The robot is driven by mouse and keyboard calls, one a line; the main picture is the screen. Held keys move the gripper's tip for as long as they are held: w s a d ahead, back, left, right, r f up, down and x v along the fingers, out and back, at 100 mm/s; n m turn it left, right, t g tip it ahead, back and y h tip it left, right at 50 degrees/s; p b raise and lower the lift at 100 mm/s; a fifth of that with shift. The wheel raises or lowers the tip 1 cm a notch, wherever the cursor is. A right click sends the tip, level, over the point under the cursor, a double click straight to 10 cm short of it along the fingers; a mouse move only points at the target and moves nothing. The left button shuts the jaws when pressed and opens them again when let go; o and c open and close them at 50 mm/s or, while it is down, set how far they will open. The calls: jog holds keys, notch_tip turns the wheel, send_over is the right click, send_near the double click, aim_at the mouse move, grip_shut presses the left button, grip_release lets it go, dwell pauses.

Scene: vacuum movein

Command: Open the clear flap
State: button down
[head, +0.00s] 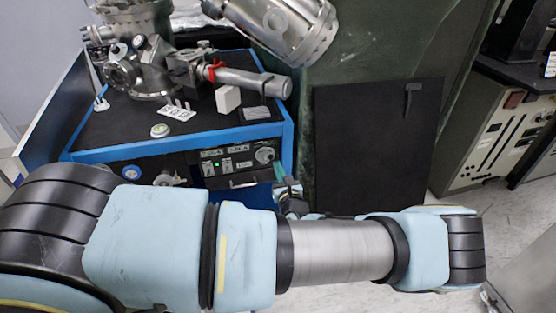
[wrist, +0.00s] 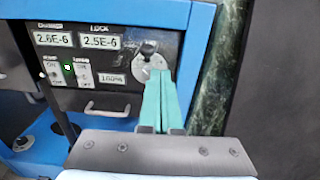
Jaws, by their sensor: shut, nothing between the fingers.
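My gripper (wrist: 160,78) has teal fingers pressed together, with nothing between them. The fingertips are in front of the right side of the black control panel (wrist: 75,55), overlapping the round metal plate (wrist: 142,73) with a dark knob (wrist: 148,49). I cannot tell whether they touch it. In the head view my gripper (head: 279,172) is at the right end of the same panel (head: 228,152), partly hidden by my arm. I cannot make out a clear flap for certain. A pale bar handle (wrist: 106,112) sits low on the panel, left of the fingers.
The panel has two lit displays (wrist: 99,41) and a green-lit switch (wrist: 68,69). The blue-framed cart (head: 185,143) carries steel vacuum parts (head: 145,65) on top. A dark board (head: 375,145) stands right of the cart. Open floor (head: 470,215) lies at the right.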

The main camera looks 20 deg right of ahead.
jog(key=shift+r+p, duration=0.7)
jog(key=shift+p, duration=0.55)
